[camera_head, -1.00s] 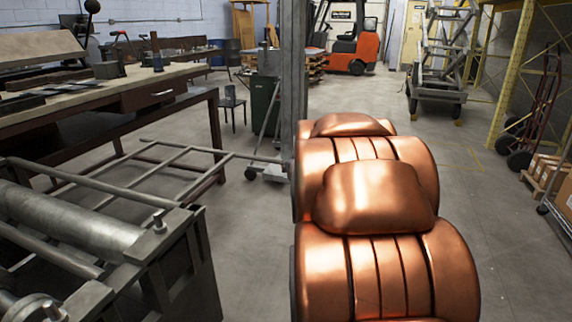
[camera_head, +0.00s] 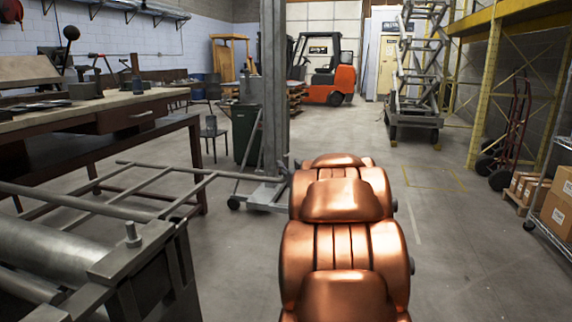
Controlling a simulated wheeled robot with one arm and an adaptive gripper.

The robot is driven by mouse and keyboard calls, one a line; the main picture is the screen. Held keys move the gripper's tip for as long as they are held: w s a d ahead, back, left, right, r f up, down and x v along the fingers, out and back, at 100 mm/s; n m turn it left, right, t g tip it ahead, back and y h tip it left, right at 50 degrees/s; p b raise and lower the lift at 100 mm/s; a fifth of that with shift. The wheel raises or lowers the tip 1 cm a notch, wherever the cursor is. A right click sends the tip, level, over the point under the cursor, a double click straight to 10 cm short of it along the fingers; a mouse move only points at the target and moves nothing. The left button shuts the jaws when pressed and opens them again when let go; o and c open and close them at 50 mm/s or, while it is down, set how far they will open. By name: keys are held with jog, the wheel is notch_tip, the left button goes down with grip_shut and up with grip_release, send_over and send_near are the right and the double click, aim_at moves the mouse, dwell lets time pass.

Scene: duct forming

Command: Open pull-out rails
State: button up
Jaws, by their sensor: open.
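A grey metal machine with a thick roller (camera_head: 65,245) stands at the lower left. A low frame of grey metal bars (camera_head: 150,182) extends behind it toward the middle of the floor, with long side bars and cross bars. I cannot tell which of these bars are pull-out rails, or whether any is drawn out. My copper-coloured arm links fill the lower middle of the view and hide the floor behind them. My gripper is not in view.
A workbench with a drawer (camera_head: 127,117) stands at the left. A metal column on a wheeled base (camera_head: 268,196) stands mid-floor. An orange forklift (camera_head: 342,82) is at the back. Boxes (camera_head: 556,215) on a cart are at right. The floor at centre right is clear.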

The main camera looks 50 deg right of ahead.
aim_at(287, 163)
jog(key=shift+x, duration=2.05)
grip_shut()
